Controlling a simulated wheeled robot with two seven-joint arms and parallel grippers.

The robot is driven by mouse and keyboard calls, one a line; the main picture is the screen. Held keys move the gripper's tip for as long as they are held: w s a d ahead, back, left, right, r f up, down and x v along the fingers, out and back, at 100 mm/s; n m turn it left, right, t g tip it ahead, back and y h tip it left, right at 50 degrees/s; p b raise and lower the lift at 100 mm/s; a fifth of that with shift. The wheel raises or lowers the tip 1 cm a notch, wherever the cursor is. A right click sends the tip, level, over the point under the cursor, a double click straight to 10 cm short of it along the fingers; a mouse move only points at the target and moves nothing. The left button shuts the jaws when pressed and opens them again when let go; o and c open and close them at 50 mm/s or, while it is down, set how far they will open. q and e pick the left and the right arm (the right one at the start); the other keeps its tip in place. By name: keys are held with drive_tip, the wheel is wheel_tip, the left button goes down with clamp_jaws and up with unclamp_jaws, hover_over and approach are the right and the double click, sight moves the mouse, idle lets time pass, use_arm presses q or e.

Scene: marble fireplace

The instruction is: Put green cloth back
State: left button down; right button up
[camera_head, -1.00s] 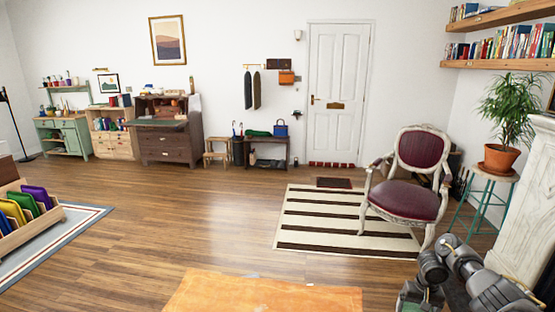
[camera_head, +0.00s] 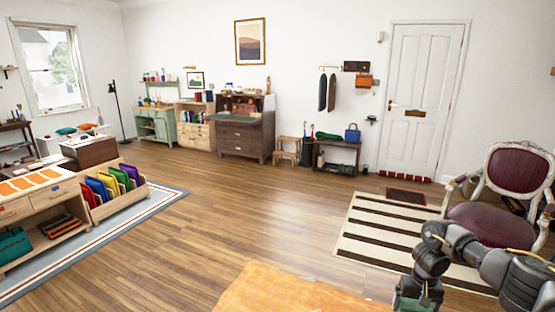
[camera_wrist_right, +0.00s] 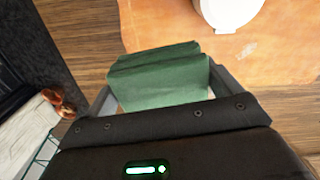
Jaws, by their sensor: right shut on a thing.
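A folded green cloth (camera_wrist_right: 160,80) is held between the fingers of my right gripper (camera_wrist_right: 158,92) in the right wrist view. In the head view my right gripper (camera_head: 416,292) is at the lower right, and a bit of green shows at its lower end. At the left, a wooden rack (camera_head: 119,203) holds a row of upright coloured pieces: red, yellow, blue, green and purple. I cannot tell what they are made of. My left gripper is not in view.
A low wooden unit (camera_head: 49,193) stands beside the rack on a blue-edged rug (camera_head: 160,196). The middle wooden floor (camera_head: 215,200) is clear.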

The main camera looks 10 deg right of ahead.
drive_tip(key=a+r+n, duration=0.2)
drive_tip(key=a+r, duration=0.3)
drive_tip(key=a, duration=0.3)
drive_tip(key=a+r+n, duration=0.2)
drive_tip(key=a+r, duration=0.3)
drive_tip(key=a, duration=0.3)
drive_tip(key=s+r+n, duration=0.3)
drive_tip(key=s+r, duration=0.5)
drive_tip(key=s, duration=0.4)
drive_tip(key=a+n, duration=0.3)
drive_tip(key=a, duration=0.9)
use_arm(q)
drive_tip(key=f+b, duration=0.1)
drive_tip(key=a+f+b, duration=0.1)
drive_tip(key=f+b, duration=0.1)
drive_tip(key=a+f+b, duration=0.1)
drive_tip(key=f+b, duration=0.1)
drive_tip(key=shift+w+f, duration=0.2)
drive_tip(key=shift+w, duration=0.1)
use_arm(e)
drive_tip(key=f, duration=0.5)
drive_tip(key=shift+w+d+f, duration=0.2)
drive_tip(key=shift+f, duration=0.2)
